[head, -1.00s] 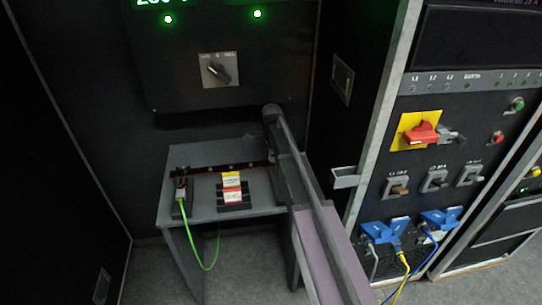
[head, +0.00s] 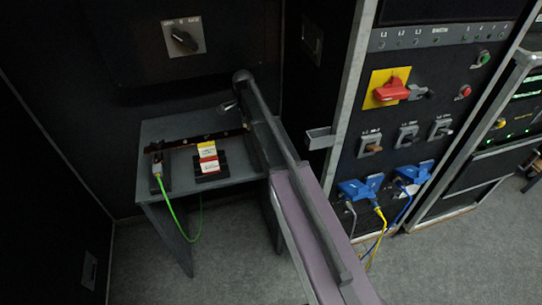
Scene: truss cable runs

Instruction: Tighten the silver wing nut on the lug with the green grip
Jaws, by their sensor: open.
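A dark table (head: 170,128) stands against the black cabinet, with a brown bar (head: 190,142) along its top. A lug with a greyish grip (head: 157,169) and a green cable (head: 175,218) sits at the bar's left end. A green colour on the grip itself is not clear. The silver wing nut is too small to make out.
A block with yellow, white and red labels (head: 208,157) stands on the table right of the lug. A rotary switch (head: 184,38) is on the cabinet above. A rack with a red handle (head: 391,90) and blue connectors (head: 361,188) stands right. Floor at front left is clear.

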